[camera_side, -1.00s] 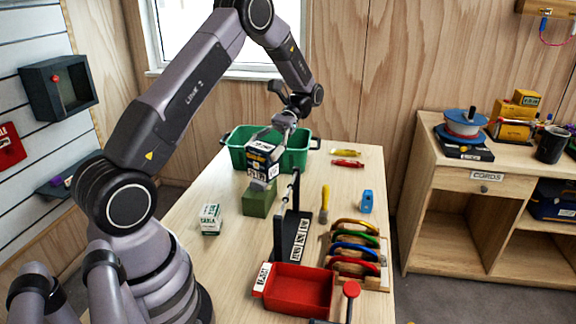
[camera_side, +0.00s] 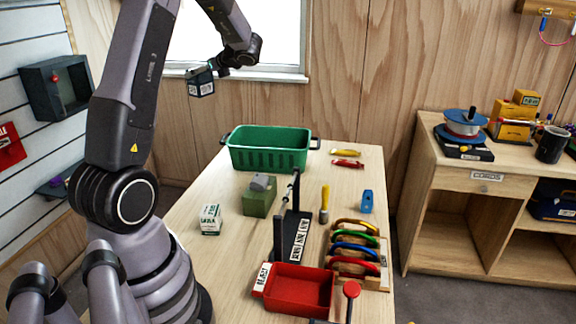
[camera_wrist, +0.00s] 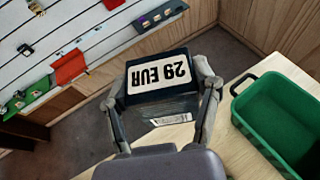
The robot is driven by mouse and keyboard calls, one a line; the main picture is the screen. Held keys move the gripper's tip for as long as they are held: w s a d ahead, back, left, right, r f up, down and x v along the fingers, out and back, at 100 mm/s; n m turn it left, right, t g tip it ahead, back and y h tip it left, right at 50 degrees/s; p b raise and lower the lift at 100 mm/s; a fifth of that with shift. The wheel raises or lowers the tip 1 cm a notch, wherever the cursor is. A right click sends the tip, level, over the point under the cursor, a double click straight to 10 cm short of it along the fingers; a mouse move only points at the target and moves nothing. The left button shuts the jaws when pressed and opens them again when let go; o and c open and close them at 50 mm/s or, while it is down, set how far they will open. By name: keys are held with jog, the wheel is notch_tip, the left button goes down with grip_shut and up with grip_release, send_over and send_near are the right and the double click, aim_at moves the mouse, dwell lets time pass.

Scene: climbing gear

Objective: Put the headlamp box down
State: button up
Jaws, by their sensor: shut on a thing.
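The headlamp box (camera_side: 201,86) is a dark blue box with white labels. In the wrist view the box (camera_wrist: 158,84) shows a label reading "29 EUR". My gripper (camera_side: 199,75) is shut on it; in the wrist view its two fingers (camera_wrist: 162,98) press on the box's left and right sides. Nothing supports the box from below.
A green crate (camera_side: 232,153) stands at the table's far end. A green block with a grey piece on top (camera_side: 258,203), a white-green carton (camera_side: 210,219), a black rack (camera_side: 280,240), a red tray (camera_side: 268,303) and several coloured carabiners (camera_side: 355,250) occupy the table.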

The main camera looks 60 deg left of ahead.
notch_tip(320, 180, down, 32)
jog(key=shift+f, duration=0.25)
jog(key=shift+f, duration=0.7)
dwell(0.6)
